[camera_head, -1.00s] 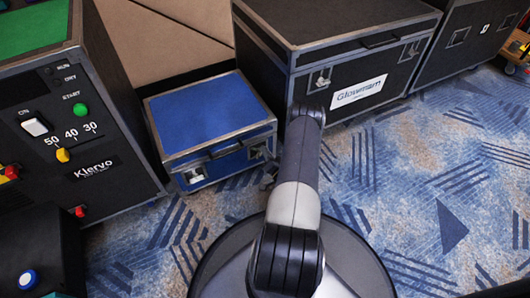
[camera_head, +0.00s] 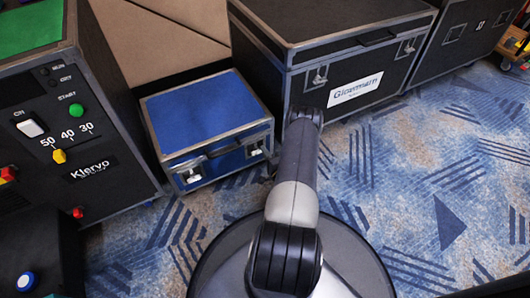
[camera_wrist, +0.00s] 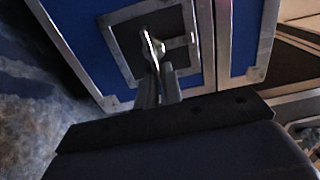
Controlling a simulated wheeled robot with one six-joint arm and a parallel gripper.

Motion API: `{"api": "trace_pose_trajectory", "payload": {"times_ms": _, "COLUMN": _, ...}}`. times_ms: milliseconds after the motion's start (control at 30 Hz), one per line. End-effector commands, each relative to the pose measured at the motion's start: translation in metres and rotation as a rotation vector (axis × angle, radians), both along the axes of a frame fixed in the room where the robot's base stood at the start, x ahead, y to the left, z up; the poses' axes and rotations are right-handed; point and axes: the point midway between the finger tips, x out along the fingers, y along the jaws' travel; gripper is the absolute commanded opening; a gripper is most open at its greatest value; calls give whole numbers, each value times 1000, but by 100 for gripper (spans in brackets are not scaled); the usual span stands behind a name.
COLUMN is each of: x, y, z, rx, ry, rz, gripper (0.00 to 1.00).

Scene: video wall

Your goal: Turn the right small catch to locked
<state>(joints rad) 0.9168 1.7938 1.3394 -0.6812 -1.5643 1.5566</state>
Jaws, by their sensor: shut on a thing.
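The small blue case (camera_head: 205,110) stands on the carpet with its lid closed. Its right small catch (camera_head: 255,150) is on the front face, near the right corner. The left catch (camera_head: 191,176) is on the same face. In the wrist view, the right catch's metal plate (camera_wrist: 131,47) is set in the blue front, with its bright lever standing out from it. My gripper (camera_wrist: 156,78) is shut on the lever of this catch. The lever's exact angle is hard to tell. In the head view my arm largely hides the gripper.
A large black case (camera_head: 340,45) with a white label stands right behind the blue one. A black control console (camera_head: 90,125) with knobs and buttons stands at the left. The patterned carpet (camera_head: 440,170) is free at the right.

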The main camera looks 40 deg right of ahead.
Motion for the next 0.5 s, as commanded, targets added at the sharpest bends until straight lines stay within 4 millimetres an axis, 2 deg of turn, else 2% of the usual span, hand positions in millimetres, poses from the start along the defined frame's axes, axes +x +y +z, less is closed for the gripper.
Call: {"api": "trace_pose_trajectory", "payload": {"times_ms": 500, "x": 0, "y": -1, "z": -1, "rx": 35, "ry": -7, "rz": -2, "gripper": 0}}
